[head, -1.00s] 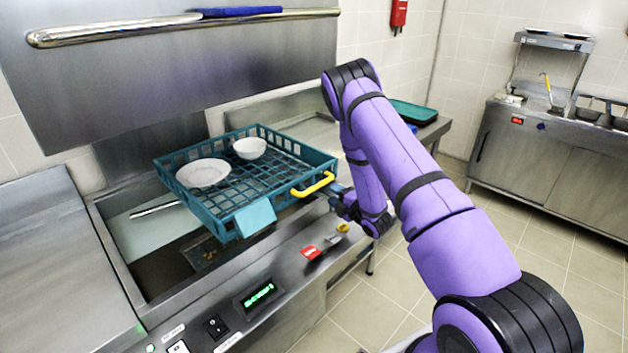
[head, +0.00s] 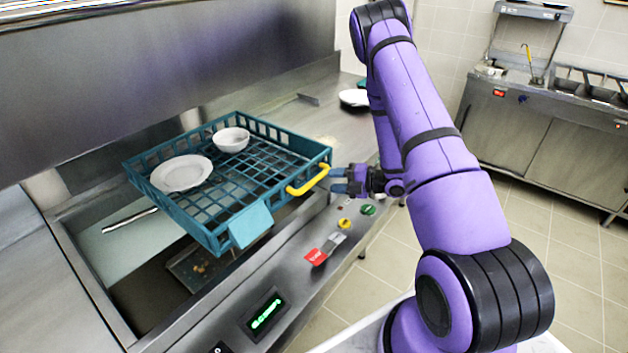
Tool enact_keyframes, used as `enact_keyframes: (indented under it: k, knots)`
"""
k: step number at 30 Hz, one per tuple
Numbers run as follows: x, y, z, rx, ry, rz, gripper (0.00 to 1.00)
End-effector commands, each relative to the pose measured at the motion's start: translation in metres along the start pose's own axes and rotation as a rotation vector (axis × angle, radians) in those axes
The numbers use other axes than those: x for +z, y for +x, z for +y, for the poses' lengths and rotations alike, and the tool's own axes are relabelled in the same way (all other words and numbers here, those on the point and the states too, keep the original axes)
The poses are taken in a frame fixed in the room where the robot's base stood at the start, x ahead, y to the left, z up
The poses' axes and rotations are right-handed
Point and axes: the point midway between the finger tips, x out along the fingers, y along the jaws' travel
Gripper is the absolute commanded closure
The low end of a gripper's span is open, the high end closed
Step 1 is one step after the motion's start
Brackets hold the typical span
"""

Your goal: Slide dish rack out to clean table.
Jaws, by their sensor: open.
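The teal dish rack (head: 200,236) sits partly over the dark opening of the steel washer and partly on the steel surface to its right. It holds a white plate (head: 182,173) and a white bowl (head: 231,139). A yellow handle (head: 308,180) is on its right side, and a light blue cloth or tag (head: 250,224) hangs on its front side. My gripper (head: 337,181) is open and empty, just right of the yellow handle, apart from it as far as I can see. The steel table (head: 322,124) lies right of the rack, partly hidden by my arm.
A white dish (head: 354,97) stands at the table's far right. A raised steel hood (head: 150,75) hangs above the rack. Tiled floor is clear at the right.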

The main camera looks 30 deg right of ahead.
Motion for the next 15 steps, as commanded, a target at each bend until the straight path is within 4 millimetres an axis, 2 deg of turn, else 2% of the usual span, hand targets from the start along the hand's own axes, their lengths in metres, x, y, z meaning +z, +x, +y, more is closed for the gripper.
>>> enact_keyframes:
  k: [1, 7, 15]
  knots:
    - [-0.001, 0.011, 0.0, 0.0, -0.001, 0.004, 0.55]
    - [-0.001, 0.044, 0.0, 0.0, -0.001, 0.002, 0.55]
    - [0.0, 0.067, 0.0, 0.001, 0.0, 0.0, 0.55]
